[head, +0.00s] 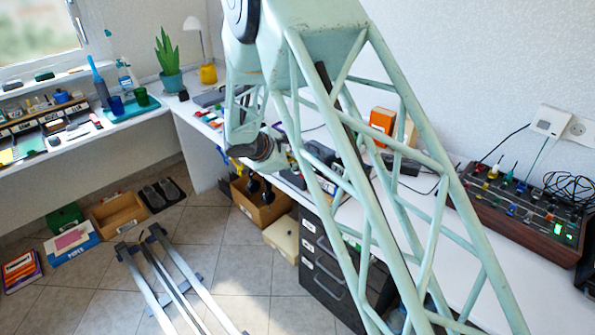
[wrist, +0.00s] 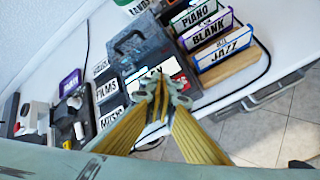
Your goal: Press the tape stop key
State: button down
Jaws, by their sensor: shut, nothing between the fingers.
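My gripper (wrist: 158,92) shows in the wrist view with its fingertips together and nothing between them. Its tips are over or in front of a dark grey device with a handle (wrist: 138,48), which may be the tape player. The tips hide part of the area below this device, including part of a white label. I cannot make out a stop key in either view. In the head view my arm crosses the middle and I cannot pick out the fingertips.
Labelled cases stand close by: PIANO (wrist: 193,17), BLANK (wrist: 210,31), JAZZ (wrist: 225,47) and FILMS (wrist: 107,91). A dark cable runs near the desk edge. In the head view a panel of coloured knobs (head: 477,196) lies on the right of the desk, with bare desk before it.

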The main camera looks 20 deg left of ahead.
dwell(0.8)
jog(key=shift+r, duration=0.65)
jog(key=shift+r+p, duration=0.15)
jog(key=shift+p, duration=0.15)
jog(key=shift+r+p, duration=1.05)
jog(key=shift+r, duration=1.35)
jog(key=shift+d, duration=0.1)
